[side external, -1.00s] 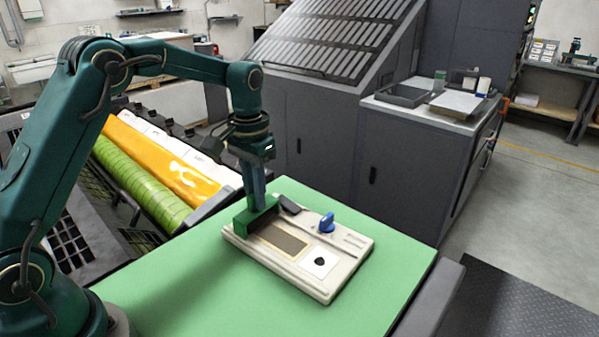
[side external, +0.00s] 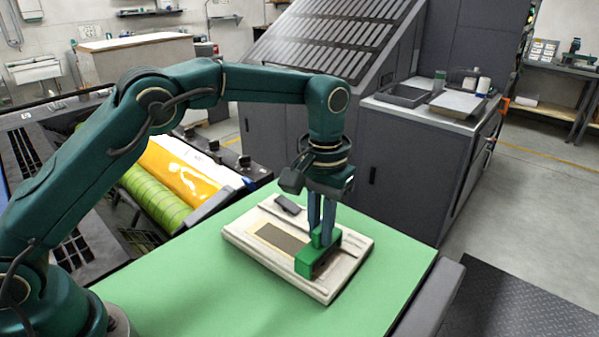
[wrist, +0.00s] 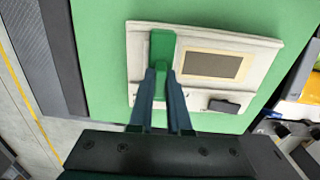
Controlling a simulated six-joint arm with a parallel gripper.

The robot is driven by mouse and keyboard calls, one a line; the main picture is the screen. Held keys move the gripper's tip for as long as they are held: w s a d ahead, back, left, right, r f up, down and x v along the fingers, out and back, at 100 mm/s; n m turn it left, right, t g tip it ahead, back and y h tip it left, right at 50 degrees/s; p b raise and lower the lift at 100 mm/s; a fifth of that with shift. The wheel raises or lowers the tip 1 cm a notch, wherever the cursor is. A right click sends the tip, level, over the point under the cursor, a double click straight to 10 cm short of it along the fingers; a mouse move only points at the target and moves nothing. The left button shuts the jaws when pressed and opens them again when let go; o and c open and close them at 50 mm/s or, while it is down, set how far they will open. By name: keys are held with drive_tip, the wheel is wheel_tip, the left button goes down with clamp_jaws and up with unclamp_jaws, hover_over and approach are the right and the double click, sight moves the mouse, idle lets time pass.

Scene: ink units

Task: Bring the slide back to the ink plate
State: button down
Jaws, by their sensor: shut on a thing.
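The green slide (side external: 318,256) lies across the right end of the cream ink unit (side external: 265,265) in the side view. In the wrist view the slide (wrist: 161,48) covers the unit's left end. My gripper (side external: 321,230) is shut on the slide's upright green tab, with its blue-grey fingers (wrist: 161,78) on either side in the wrist view. The brown rectangular plate (side external: 282,239) in the middle of the unit is uncovered, and it shows in the wrist view (wrist: 212,65). The white patch with the black spot and the blue knob are hidden by the slide and gripper.
A small dark block (side external: 288,204) sits on the unit's far left part. The unit rests on a green table top (side external: 200,285) with free room around it. Yellow and green rollers (side external: 165,185) lie behind at left, and a grey cabinet (side external: 410,165) stands behind.

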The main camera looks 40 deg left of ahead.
drive_tip(key=shift+w+d, duration=0.15)
drive_tip(key=shift+d, duration=1.7)
drive_tip(key=shift+d+r, duration=0.1)
drive_tip(key=c, duration=0.9)
unclamp_jaws()
drive_tip(key=shift+o, duration=0.2)
drive_tip(key=s+a+r, duration=0.1)
drive_tip(key=a+r, duration=1)
drive_tip(key=shift+a, duration=0.4)
